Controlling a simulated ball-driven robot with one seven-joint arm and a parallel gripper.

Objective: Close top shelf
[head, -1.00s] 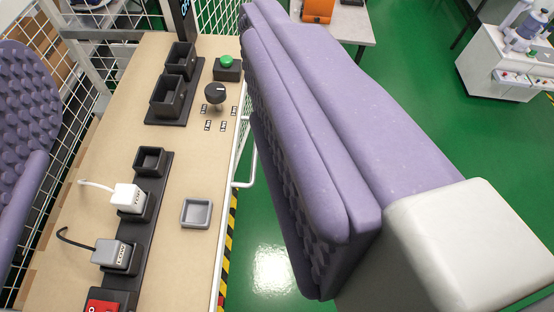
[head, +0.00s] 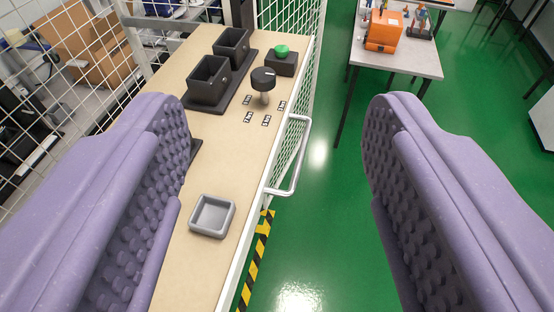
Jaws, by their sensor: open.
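The top shelf (head: 188,275) is a tan board with a white metal front edge, and a white bar handle (head: 297,158) sticks out from that edge. My gripper (head: 280,150) is open, with two purple padded fingers spread wide. The left finger is over the shelf top and the right finger is over the green floor. The handle lies between them in the picture, farther out than the fingers, with no visible contact. The left finger hides part of the shelf. How far out the shelf is drawn cannot be told.
On the shelf stand black open boxes (head: 208,80), a black knob (head: 263,80), a green button (head: 282,49) and a grey square tray (head: 212,215). White wire mesh (head: 75,75) borders the left. A table with an orange machine (head: 384,30) stands at the back right.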

